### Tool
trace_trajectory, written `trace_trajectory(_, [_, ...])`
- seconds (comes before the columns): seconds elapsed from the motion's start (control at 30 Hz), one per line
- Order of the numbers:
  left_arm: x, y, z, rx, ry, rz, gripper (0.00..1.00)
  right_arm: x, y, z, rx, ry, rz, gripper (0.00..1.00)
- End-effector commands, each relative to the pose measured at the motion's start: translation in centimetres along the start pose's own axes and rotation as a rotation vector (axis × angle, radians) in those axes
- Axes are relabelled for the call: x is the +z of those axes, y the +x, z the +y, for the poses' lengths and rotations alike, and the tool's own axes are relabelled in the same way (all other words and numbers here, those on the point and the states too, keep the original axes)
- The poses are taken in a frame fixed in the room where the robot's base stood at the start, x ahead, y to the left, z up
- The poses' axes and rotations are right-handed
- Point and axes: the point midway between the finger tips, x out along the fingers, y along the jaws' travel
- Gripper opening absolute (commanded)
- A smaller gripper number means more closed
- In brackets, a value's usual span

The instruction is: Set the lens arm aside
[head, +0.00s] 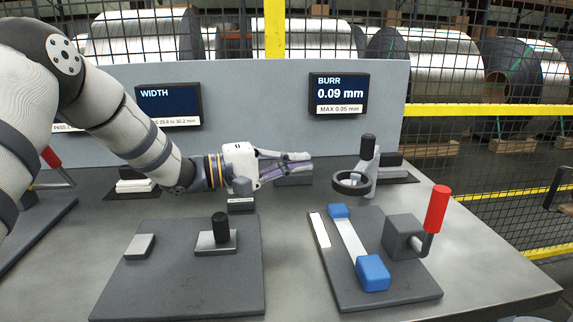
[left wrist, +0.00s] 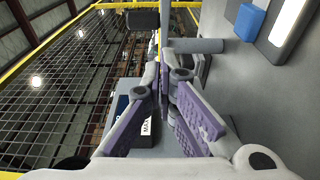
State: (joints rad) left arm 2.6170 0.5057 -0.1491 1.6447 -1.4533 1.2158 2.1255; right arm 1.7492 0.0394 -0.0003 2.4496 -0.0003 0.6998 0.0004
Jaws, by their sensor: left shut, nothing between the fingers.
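The lens arm is a grey post with a black knob (head: 367,147) and a dark ring lens (head: 338,188). It stands at the back of the right-hand fixture, with the ring just above the rear blue block (head: 338,211) in the picture. My left gripper (head: 308,162) is shut and empty, its fingers pointing right toward the post with a gap between. In the left wrist view the shut fingertips (left wrist: 167,75) are in front of the grey post (left wrist: 195,45), and the black knob (left wrist: 142,19) is beyond them. My right gripper is not in view.
A pale strip (head: 350,241) lies between blue blocks on the dark right fixture plate (head: 400,292). A red-handled lever (head: 436,208) stands to its right. A left plate (head: 180,285) holds a black-knobbed block. A grey panel with screens (head: 338,95) rises behind.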

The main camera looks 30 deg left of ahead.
Motion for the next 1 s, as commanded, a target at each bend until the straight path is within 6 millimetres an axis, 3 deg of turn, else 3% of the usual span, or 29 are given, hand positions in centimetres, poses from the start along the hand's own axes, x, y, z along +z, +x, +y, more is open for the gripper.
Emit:
trace_trajectory(0.2, [0.2, 4.6, -0.3, -0.002, -0.004, -0.002, 0.00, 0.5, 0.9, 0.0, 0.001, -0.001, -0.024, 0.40])
trace_trajectory(0.33, [1.9, 5.9, 0.2, 0.001, 0.001, -0.002, 0.00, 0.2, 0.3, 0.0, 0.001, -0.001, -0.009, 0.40])
trace_trajectory(1.0, [3.3, 7.8, -0.1, -0.001, 0.000, -0.016, 0.00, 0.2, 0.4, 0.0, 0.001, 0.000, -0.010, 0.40])
